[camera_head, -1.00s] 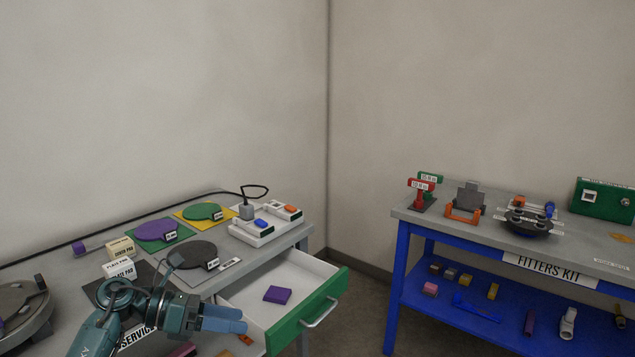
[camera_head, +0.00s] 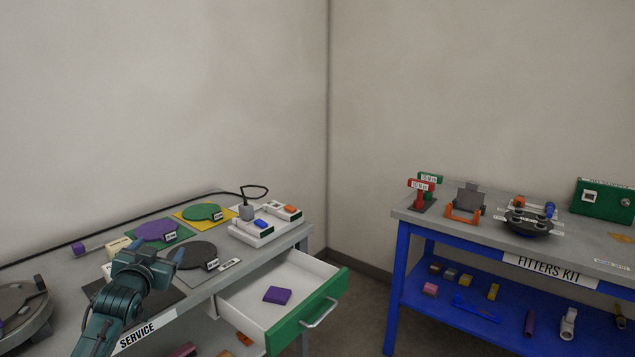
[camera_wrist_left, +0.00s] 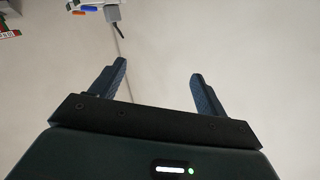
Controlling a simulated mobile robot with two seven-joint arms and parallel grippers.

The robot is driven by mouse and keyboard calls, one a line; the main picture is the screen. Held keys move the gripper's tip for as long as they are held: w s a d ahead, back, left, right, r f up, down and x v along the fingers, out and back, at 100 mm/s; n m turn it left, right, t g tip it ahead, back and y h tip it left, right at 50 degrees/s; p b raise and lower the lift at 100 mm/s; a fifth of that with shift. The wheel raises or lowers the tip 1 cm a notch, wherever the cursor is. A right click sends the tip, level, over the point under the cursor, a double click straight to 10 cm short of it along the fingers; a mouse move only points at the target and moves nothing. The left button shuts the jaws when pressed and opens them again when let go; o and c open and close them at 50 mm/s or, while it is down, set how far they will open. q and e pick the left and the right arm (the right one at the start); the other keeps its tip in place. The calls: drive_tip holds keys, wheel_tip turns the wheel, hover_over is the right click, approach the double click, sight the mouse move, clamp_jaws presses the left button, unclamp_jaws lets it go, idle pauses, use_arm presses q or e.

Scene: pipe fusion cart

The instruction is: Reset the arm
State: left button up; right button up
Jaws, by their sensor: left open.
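My left arm comes in from the lower left of the head view, over the service bench. Its gripper (camera_head: 156,256) is above the dark mat at the bench's front edge. In the left wrist view the two blue fingers (camera_wrist_left: 158,90) stand apart with nothing between them. Past them there is mostly pale wall, with a grey plug and part of a white tray at the top. My right gripper is in neither view.
The service bench's drawer (camera_head: 308,323) stands open with a purple block (camera_head: 277,295) inside. Colored round pads (camera_head: 157,231) and a white tray (camera_head: 268,219) lie on the bench. The blue fitters kit bench (camera_head: 470,240) stands at right, with floor between.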

use_arm(q)
drive_tip(key=s+d+f+m+g+h, duration=0.1)
drive_tip(key=s+d+f+g+h, duration=0.1)
drive_tip(key=s+d+f, duration=0.65)
drive_tip(key=s+d+f+m+g+h, duration=0.15)
drive_tip(key=s+d+f, duration=0.35)
drive_tip(key=s+f, duration=0.65)
drive_tip(key=s+d+f+n+g+h, duration=0.1)
drive_tip(key=s+d+f, duration=0.1)
drive_tip(key=s, duration=0.7)
drive_tip(key=s+d+f+n+g, duration=0.1)
drive_tip(key=s+d, duration=0.4)
drive_tip(key=s, duration=0.5)
wheel_tip(320, 180, down, 2)
drive_tip(key=shift+d+f+g+h, duration=0.25)
drive_tip(key=shift+d+g+h, duration=0.1)
drive_tip(key=shift+g, duration=0.1)
